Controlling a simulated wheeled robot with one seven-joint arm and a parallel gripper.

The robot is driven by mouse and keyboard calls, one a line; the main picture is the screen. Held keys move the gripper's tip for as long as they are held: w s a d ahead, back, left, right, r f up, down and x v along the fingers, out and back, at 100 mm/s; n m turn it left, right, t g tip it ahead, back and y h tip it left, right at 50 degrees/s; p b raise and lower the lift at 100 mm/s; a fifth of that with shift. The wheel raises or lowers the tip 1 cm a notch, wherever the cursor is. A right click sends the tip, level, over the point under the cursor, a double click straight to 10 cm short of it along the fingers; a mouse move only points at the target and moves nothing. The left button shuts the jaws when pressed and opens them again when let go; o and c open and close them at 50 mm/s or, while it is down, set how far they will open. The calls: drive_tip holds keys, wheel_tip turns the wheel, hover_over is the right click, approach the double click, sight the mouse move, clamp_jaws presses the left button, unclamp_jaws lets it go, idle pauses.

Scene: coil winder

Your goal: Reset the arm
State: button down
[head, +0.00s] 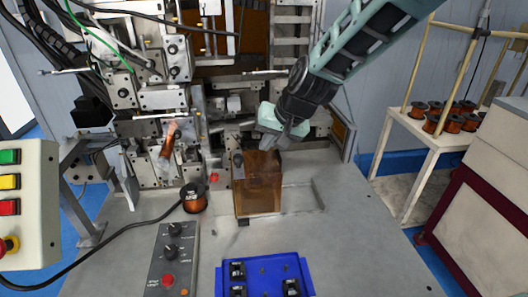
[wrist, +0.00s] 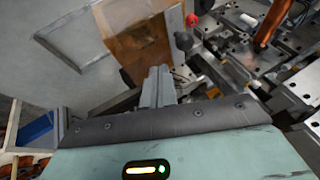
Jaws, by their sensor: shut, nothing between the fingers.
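My arm (head: 345,45) reaches in from the upper right in the head view. My gripper (head: 290,135) is just above and behind the amber box (head: 258,185) on the machine table. In the wrist view my gripper (wrist: 157,82) has its fingers together with nothing between them. The amber box also shows in the wrist view (wrist: 138,40), beyond the fingertips. I cannot tell whether the gripper touches it.
The coil winder (head: 160,85) stands behind and left. A copper spool (head: 194,198), a knob panel (head: 172,260) and a blue tray (head: 262,268) with black parts sit on the grey table (head: 370,250). A shelf (head: 445,140) with several spools stands at right.

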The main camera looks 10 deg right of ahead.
drive_tip(key=d+b+v, duration=0.1)
drive_tip(key=b+v, duration=0.1)
drive_tip(key=v, duration=0.5)
drive_tip(key=s+f+n+g+h+b, duration=0.1)
drive_tip(key=s+f+n+b, duration=0.1)
drive_tip(key=s, duration=0.8)
drive_tip(key=s+d+f+n+g+h+b, duration=0.1)
drive_tip(key=s+f+n+g+b, duration=0.1)
drive_tip(key=s+f, duration=0.5)
drive_tip(key=s+d+f+n+g+h+b, duration=0.1)
drive_tip(key=s+f+n+b, duration=0.2)
drive_tip(key=s, duration=1)
drive_tip(key=shift+s+d+f+n+g, duration=0.2)
drive_tip(key=shift+s+f+n+g, duration=0.1)
drive_tip(key=shift+f+n, duration=0.5)
